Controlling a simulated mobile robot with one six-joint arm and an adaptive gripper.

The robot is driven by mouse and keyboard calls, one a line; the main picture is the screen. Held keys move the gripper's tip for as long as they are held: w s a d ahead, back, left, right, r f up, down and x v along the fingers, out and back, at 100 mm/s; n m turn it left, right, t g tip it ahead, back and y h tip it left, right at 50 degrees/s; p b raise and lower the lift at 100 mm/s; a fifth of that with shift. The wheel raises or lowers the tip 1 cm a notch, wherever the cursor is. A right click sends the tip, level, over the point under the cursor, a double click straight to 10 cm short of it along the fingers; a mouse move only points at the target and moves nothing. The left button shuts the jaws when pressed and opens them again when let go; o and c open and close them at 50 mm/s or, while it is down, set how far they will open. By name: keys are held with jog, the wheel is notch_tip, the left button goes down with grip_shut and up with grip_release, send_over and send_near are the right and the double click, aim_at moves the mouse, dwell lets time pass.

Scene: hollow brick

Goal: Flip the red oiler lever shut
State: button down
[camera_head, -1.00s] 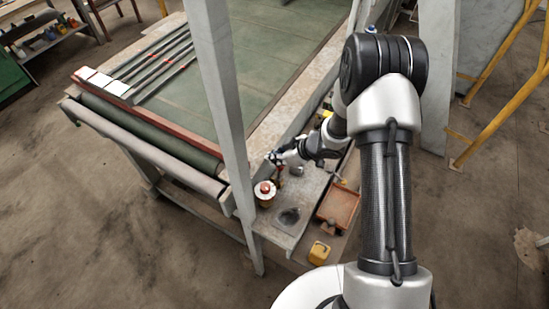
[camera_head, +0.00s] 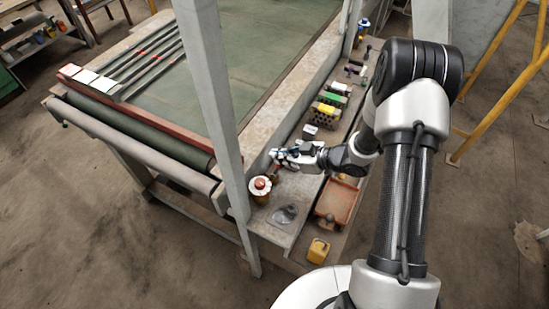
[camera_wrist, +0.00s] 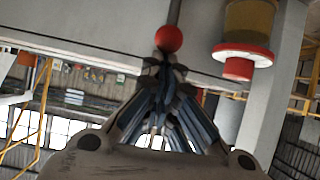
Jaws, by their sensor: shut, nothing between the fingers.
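The oiler (camera_head: 260,188) is a small pot with a red top and pale rim, standing on the grey ledge beside the post. In the wrist view its amber body and red cap (camera_wrist: 240,58) hang from the top right, as that picture is upside down. The red lever (camera_wrist: 169,38) shows there as a red ball on a thin rod, just beyond my fingertips. Whether they touch is unclear. In the head view the lever (camera_head: 275,171) is a small reddish rod, partly hidden. My gripper (camera_head: 275,154) is shut and empty; its fingers also show in the wrist view (camera_wrist: 166,66).
A grey post (camera_head: 216,100) rises close left of the oiler. The green belt (camera_head: 265,65) lies beyond.

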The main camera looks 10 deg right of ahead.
jog(key=shift+s+d+f+t+y+b, duration=0.6)
jog(key=shift+s+d+f+y+b, duration=0.6)
jog(key=shift+b, duration=1.15)
jog(key=shift+s+d+f+t+y+b, duration=0.6)
jog(key=shift+d+f+b, duration=0.95)
jog(key=shift+b, duration=0.75)
jog(key=shift+s+d+f+t+y+b, duration=0.6)
jog(key=shift+s+d+f+y+b, duration=0.4)
jog(key=shift+f+b, duration=0.95)
jog(key=shift+w+d+r+b, duration=0.15)
jog(key=shift+r+b, duration=0.2)
jog(key=shift+b, duration=0.05)
jog(key=shift+d, duration=0.1)
jog(key=v, duration=1.2)
jog(key=shift+w+r, duration=0.1)
jog(key=shift+r, duration=0.05)
